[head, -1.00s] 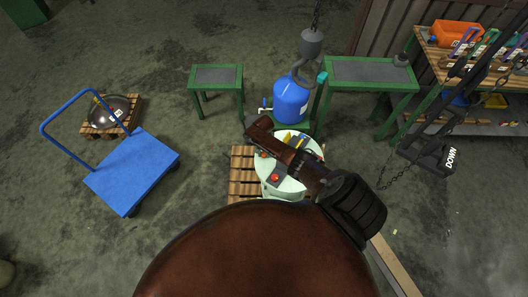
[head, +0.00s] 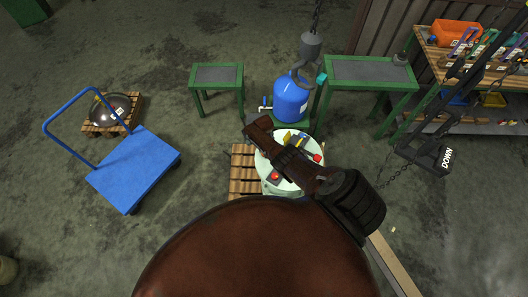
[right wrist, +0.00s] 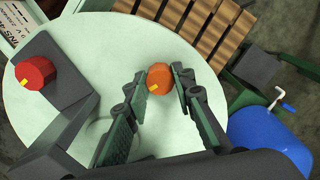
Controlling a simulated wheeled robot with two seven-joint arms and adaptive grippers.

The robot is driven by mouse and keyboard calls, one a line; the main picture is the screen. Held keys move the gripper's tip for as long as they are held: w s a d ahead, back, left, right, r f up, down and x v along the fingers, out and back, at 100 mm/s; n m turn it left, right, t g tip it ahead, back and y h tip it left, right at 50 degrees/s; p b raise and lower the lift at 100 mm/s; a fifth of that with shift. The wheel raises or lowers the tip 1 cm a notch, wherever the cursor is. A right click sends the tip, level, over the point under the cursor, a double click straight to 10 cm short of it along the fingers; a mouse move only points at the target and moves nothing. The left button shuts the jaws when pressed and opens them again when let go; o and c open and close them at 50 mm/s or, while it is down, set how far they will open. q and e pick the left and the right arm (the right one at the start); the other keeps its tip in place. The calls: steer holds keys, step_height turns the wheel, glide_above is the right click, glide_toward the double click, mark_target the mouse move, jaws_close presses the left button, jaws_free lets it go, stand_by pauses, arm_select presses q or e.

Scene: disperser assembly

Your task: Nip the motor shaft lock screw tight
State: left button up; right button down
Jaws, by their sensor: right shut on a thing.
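An orange knob (right wrist: 160,78) with a yellow mark stands on the pale round top (right wrist: 70,130) in the right wrist view. I cannot tell for certain that it is the motor shaft lock screw. My right gripper (right wrist: 160,80) is shut on this knob, with one finger on each side. A red knob (right wrist: 35,73) with a yellow mark sits on a grey block at the left. In the head view my brown right arm crosses the pale round top (head: 284,184) and hides the orange knob and the gripper fingers. My left gripper is not in view.
A wooden pallet (head: 243,170) lies by the round top. A blue tank (head: 291,98) stands behind it under a hanging hook (head: 302,70). Green tables (head: 370,72) stand at the back. A blue cart (head: 133,170) is at the left, with open floor between.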

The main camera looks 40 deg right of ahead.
steer(key=shift+d, duration=0.15)
stand_by(0.3)
steer(key=c, duration=1.7)
jaws_free()
steer(key=shift+o, duration=0.4)
steer(key=shift+r, duration=0.15)
steer(key=shift+r, duration=0.5)
step_height(320, 180, up, 11)
steer(key=shift+f, duration=0.15)
steer(key=shift+s, duration=0.1)
